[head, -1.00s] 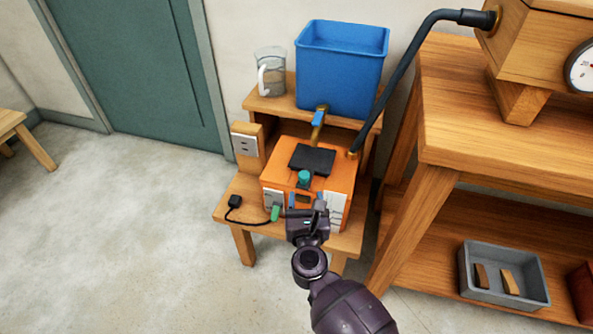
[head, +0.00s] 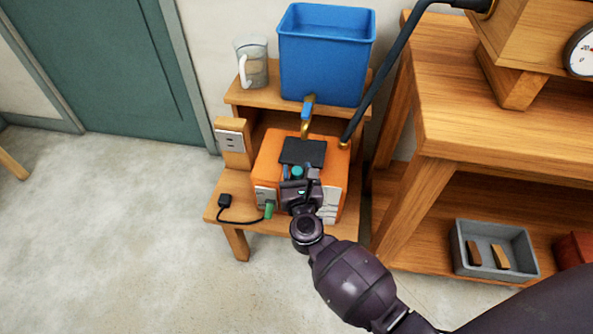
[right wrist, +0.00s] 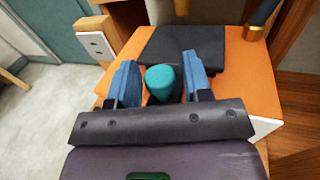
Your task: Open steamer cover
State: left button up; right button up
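The steamer (head: 268,163) is an orange box on a low wooden stand. Its flat black cover (head: 303,151) lies level on top and looks closed. A teal knob (right wrist: 164,82) stands at the cover's near edge. My right gripper (head: 299,172) is over the front of the steamer top. In the right wrist view its two blue fingers (right wrist: 161,72) are apart, one on each side of the knob, with gaps showing. The gripper hides part of the steamer's front. My left gripper is not in view.
A blue tank (head: 322,60) with a tap and a clear jug (head: 251,64) stand on the shelf behind. A dark hose (head: 385,75) runs down to the steamer's back right. A wooden bench (head: 480,120) stands close on the right. A socket post (head: 233,142) is at left.

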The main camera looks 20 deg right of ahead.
grip_shut()
jog(key=shift+w+a, duration=0.15)
jog(key=shift+a, duration=0.1)
jog(key=w+a+b, duration=0.1)
jog(key=a, duration=0.1)
jog(key=w+a+b, duration=0.1)
jog(key=w+a, duration=0.1)
jog(key=a, duration=0.1)
jog(key=w+a, duration=0.2)
jog(key=shift+a+f+b, duration=0.2)
jog(key=shift+f+b, duration=0.05)
jog(key=shift+b, duration=0.15)
jog(key=shift+w+a+r, duration=0.1)
jog(key=shift+w+a, duration=0.15)
jog(key=shift+a, duration=0.05)
jog(key=shift+w+a+r, duration=0.15)
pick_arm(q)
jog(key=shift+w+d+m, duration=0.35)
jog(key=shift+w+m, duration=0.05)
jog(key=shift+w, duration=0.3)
pick_arm(e)
jog(key=shift+o, duration=1.4)
grip_release()
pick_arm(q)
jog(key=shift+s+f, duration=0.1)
